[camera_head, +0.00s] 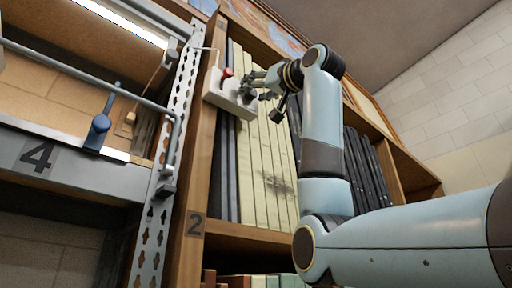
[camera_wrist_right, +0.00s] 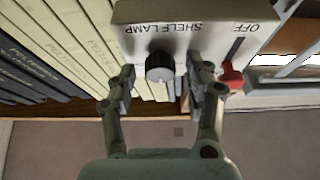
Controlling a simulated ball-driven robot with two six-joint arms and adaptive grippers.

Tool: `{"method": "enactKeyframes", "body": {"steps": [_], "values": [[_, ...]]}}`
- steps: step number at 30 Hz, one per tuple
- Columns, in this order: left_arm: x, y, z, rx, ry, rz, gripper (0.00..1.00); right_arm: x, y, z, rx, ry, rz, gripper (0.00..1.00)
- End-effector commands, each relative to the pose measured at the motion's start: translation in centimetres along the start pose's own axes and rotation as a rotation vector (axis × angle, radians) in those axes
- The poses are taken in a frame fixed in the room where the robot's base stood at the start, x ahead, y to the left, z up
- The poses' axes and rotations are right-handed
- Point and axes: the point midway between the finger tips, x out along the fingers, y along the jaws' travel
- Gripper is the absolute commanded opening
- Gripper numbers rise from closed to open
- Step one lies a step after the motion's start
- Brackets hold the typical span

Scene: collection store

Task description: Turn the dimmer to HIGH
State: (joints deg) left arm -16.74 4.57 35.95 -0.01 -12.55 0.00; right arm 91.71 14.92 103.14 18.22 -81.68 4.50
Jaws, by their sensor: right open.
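The dimmer is a round dark knob with a pale grey face (camera_wrist_right: 160,67) on a white control box (camera_head: 222,99), which also shows in the right wrist view (camera_wrist_right: 143,14). The box reads SHELF LAMP and OFF, upside down in that view; no HIGH mark is readable, and I cannot tell the knob's setting. My right gripper (camera_head: 258,85) is at the box; in the wrist view its open fingers (camera_wrist_right: 161,88) stand either side of the knob, with gaps visible. In the head view the gripper hides most of the knob. My left gripper is not in view.
A red switch (camera_wrist_right: 231,76) sits close beside one finger; it also shows in the head view (camera_head: 227,73). The box is on a wooden shelf upright (camera_head: 195,170). Cream volumes (camera_head: 272,175) stand behind the gripper. A perforated metal post (camera_head: 158,185) is to the left.

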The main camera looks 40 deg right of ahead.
Motion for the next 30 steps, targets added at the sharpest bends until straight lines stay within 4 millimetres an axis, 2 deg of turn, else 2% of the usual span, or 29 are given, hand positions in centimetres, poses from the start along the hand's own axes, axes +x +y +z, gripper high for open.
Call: {"method": "enactKeyframes", "body": {"steps": [5, 16, 23, 30], "values": [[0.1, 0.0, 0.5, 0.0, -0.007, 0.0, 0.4, 0.0, 0.0, 0.1, 0.0, -0.001, 0.0, 0.5], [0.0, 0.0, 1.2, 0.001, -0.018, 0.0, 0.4, -0.1, 0.0, 0.0, 0.0, 0.0, 0.0, 0.01], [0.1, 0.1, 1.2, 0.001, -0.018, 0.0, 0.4, -0.1, 0.0, 0.0, 0.012, 0.001, 0.004, 0.0], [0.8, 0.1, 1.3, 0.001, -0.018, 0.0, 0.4, -0.1, -0.1, 0.1, 0.099, 0.002, 0.039, 0.0]]}}
